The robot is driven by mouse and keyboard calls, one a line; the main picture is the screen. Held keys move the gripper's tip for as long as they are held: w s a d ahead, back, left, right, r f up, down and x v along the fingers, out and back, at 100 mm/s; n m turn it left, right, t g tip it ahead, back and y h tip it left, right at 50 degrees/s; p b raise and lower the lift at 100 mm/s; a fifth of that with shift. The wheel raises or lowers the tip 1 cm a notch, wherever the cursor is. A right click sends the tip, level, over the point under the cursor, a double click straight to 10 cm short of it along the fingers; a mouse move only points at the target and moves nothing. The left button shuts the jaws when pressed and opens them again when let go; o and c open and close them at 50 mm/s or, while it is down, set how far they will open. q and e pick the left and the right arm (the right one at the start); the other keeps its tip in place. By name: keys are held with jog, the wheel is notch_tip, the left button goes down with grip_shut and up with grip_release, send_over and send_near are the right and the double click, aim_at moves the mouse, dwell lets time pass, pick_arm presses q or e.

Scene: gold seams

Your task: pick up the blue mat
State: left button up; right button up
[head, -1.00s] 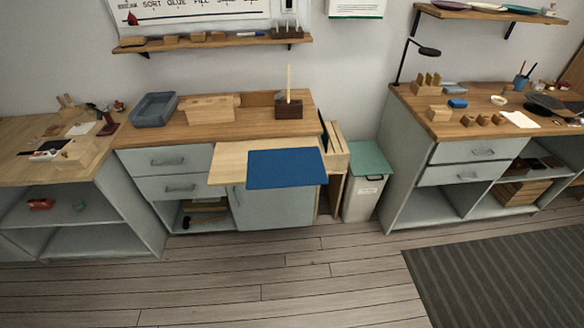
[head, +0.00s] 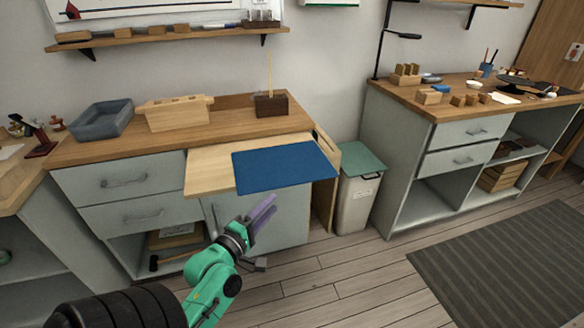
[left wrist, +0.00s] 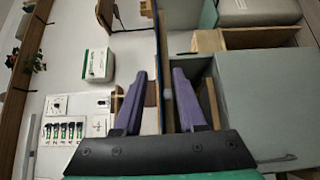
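The blue mat (head: 285,167) lies flat on a pale pull-out board (head: 208,172) at the front of the middle workbench. Its front and right parts reach past the board's edge. My left gripper (head: 266,204) is in front of the mat and just below its front edge in the head view, apart from it. In the left wrist view its two purple fingers (left wrist: 160,75) stand apart with nothing held. A thin blue strip (left wrist: 167,50), seemingly the mat seen edge-on, shows beyond and between the fingertips. My right gripper is not in view.
On the middle workbench (head: 80,152) stand a grey-blue tray (head: 102,120), a wooden block rack (head: 178,113) and a dark block with a stick (head: 271,104). A green-lidded bin (head: 357,190) stands to the right. The floor (head: 320,285) in front is clear.

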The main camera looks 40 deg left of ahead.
aim_at(294, 182)
pick_arm(q)
jog(key=w, duration=0.8)
jog(key=w+a+p, duration=0.1)
jog(key=w, duration=0.3)
jog(key=shift+r, duration=0.15)
jog(key=shift+s, duration=0.1)
grip_shut()
dwell(0.6)
